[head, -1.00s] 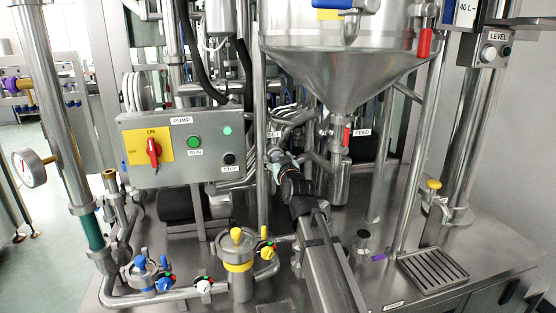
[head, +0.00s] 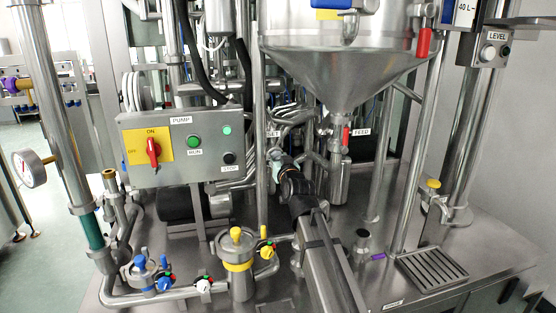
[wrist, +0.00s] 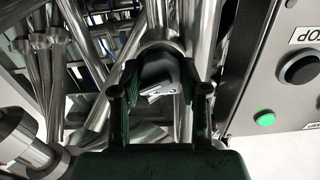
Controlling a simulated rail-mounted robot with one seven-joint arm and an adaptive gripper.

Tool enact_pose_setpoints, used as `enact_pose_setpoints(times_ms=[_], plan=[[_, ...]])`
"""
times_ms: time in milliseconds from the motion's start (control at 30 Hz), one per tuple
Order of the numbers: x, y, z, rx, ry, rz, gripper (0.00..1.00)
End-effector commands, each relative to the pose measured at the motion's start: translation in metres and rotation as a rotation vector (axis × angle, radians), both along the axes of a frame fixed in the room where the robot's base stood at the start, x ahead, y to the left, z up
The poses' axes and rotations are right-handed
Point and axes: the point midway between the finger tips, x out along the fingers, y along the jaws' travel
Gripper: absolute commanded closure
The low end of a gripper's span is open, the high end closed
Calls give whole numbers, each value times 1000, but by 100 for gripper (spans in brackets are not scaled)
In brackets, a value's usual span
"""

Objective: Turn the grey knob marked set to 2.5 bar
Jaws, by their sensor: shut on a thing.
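The grey knob (wrist: 160,76) shows in the wrist view, at the end of a steel fitting, with a pale mark on its face. My gripper (wrist: 160,88) has one dark finger on each side of it and is shut on it. In the head view my gripper (head: 283,160) reaches in past the right end of the pump panel. There my own wrist hides the knob. A small label (head: 273,134), partly covered and seeming to end in "ET", sits just above. A round pressure gauge (head: 30,168) stands at the far left; its reading is too small to tell.
The pump panel (head: 185,150) stands close on the left, its edge (wrist: 250,60) near my gripper in the wrist view. A steel hopper (head: 340,65) hangs above right. Yellow-topped filter (head: 237,255), blue valves (head: 140,268) and a drain grate (head: 432,270) occupy the deck.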

Motion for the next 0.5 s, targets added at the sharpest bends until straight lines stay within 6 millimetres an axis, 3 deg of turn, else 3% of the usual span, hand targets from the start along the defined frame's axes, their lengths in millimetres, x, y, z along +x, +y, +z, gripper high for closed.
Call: enact_pose_setpoints(times_ms=[33,67,100,500], plan=[[0,1,0,0,0,1,91],[0,1,0,0,0,1,49],[0,1,0,-1,0,1,35],[-2,0,0,-2,-1,0,32]])
